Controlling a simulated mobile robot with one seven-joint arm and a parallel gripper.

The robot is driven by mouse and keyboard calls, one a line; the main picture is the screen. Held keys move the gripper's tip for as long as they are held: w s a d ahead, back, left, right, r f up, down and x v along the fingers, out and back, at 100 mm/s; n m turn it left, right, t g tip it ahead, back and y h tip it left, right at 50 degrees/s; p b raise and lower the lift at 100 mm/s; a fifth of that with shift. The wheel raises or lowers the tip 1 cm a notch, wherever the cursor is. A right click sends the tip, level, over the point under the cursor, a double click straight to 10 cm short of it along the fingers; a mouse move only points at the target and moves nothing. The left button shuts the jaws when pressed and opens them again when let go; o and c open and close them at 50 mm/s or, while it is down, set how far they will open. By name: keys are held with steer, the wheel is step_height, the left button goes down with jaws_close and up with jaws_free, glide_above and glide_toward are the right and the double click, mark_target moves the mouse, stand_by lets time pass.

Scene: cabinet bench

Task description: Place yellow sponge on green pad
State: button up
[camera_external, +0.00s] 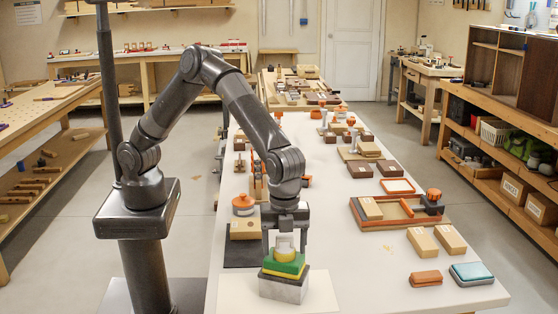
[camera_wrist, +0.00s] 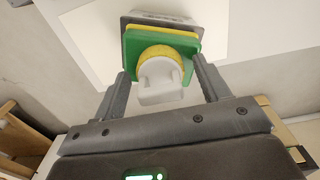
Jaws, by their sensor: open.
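The yellow sponge (camera_external: 284,256) is a round yellow disc under a white handle (camera_wrist: 160,82). It appears to rest on the green pad (camera_external: 282,266). In the wrist view the yellow sponge (camera_wrist: 163,53) lies within the outline of the green pad (camera_wrist: 133,48), which has a yellow edge. The pad lies on a grey block (camera_external: 283,288) on a white sheet. My gripper (camera_external: 284,240) points down over the sponge. In the wrist view my gripper (camera_wrist: 159,75) is open, with one finger on each side of the white handle. Contact between fingers and handle is not clear.
A wooden box (camera_external: 245,230) and an orange-topped container (camera_external: 243,204) stand behind the block, to the left. To the right are a framed tray (camera_external: 390,223), wooden blocks (camera_external: 450,240), an orange block (camera_external: 426,278) and a blue-topped block (camera_external: 472,273). The table between is clear.

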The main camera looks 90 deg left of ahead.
mark_target(284, 236)
step_height(284, 236, up, 12)
steer(key=shift+r, duration=0.2)
stand_by(0.4)
steer(key=s+a+r+n+t, duration=0.25)
steer(key=a+r+n, duration=0.2)
steer(key=a, duration=0.85)
steer(key=s+a+r+n+t, duration=0.1)
steer(key=s+a+r+n, duration=0.4)
steer(key=a, duration=0.9)
steer(key=s+a+f+n+t, duration=0.2)
steer(key=s+a+n, duration=0.6)
steer(key=s+a, duration=0.5)
steer(key=a+f, duration=0.1)
steer(key=a, duration=0.3)
steer(key=shift+s+a, duration=0.3)
